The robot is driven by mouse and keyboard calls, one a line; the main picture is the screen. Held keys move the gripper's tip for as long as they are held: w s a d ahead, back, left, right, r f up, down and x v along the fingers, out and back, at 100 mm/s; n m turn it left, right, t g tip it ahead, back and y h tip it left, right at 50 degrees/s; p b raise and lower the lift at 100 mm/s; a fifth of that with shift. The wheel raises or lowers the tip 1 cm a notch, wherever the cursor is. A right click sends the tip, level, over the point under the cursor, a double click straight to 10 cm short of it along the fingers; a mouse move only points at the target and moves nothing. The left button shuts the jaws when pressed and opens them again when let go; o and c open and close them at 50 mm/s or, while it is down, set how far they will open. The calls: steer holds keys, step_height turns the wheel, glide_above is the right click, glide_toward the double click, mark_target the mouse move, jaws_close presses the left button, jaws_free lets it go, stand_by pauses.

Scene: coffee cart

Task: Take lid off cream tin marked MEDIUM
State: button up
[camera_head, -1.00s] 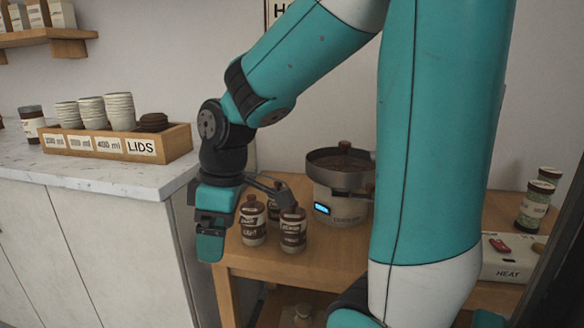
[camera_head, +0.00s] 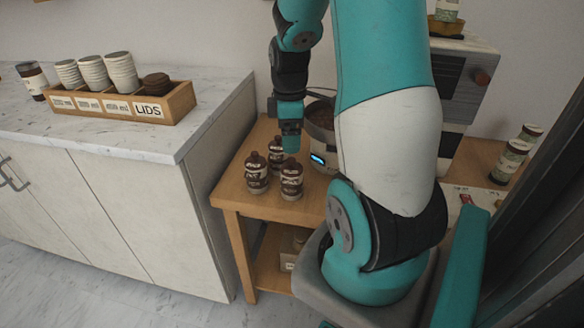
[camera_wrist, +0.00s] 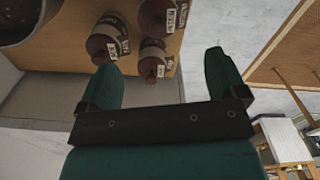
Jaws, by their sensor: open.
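Three tins with dark brown lids stand close together on the wooden table: a front left tin (camera_head: 257,178), a front right tin (camera_head: 291,182) and a back tin (camera_head: 276,155). Their labels are too small to read surely, so I cannot tell which is MEDIUM. The wrist view shows three lidded tins from above, one at the left (camera_wrist: 108,40), one lower (camera_wrist: 152,55) and one at the top right (camera_wrist: 160,14). My gripper (camera_head: 290,146) points down just behind and above the tins. It is open and empty, its two fingers (camera_wrist: 165,75) apart.
A roaster-like machine with a round pan (camera_head: 322,118) stands behind the tins, close to my gripper. A white counter (camera_head: 110,135) with a lids-and-cups box (camera_head: 180,104) is at the left. Green-labelled jars (camera_head: 510,160) stand at the right. The table's front left is clear.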

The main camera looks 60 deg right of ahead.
mark_target(290, 159)
step_height(290, 159, down, 9)
steer(key=shift+w+r+b, duration=0.1)
steer(key=shift+b, duration=0.2)
steer(key=c, duration=1)
